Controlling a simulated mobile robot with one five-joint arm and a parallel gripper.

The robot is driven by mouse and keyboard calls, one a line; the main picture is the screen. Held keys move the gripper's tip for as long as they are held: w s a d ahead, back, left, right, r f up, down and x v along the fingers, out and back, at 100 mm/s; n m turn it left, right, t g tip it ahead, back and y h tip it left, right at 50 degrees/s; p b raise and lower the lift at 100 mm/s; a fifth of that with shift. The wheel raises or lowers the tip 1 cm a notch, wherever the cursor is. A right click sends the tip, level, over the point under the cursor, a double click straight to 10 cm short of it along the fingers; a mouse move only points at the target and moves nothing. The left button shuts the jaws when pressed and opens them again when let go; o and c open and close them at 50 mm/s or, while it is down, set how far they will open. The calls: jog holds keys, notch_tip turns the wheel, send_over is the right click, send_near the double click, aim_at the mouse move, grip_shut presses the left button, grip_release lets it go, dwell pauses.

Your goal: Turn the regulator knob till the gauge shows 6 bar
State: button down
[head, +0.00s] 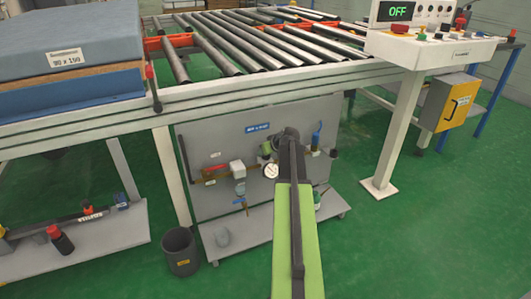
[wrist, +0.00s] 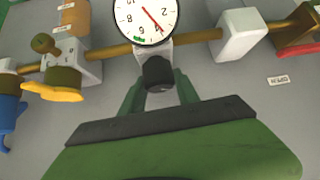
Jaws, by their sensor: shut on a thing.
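The black regulator knob (wrist: 158,74) sits below the round gauge in the wrist view. My gripper (wrist: 159,80) has one green finger on each side of it and is shut on it. The gauge (wrist: 142,18) has a white face, a red needle pointing to the lower right and a short green mark near its lower rim. Its top is cut off, and I cannot read an exact value. The gauge also shows in the head view (head: 271,171), just left of my arm, too small to read. My arm hides the knob there.
A brass pipe (wrist: 108,50) with a white block (wrist: 240,35) and a yellow-handled valve (wrist: 55,92) runs along the grey panel (head: 205,130). The panel stands under the roller conveyor (head: 225,45). A dark bin (head: 180,252) stands at its lower left.

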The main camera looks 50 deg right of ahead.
jog(key=shift+a+m+g+h, duration=0.1)
jog(key=shift+m+g+h, duration=0.5)
jog(key=shift+m+h, duration=0.95)
jog(key=shift+m, duration=0.45)
jog(key=shift+y, duration=0.25)
jog(key=c, duration=1.2)
grip_release()
jog(key=shift+o, duration=0.2)
jog(key=p+v, duration=1.2)
jog(key=v, duration=0.5)
jog(key=shift+a+r, duration=0.15)
jog(key=shift+a, duration=0.05)
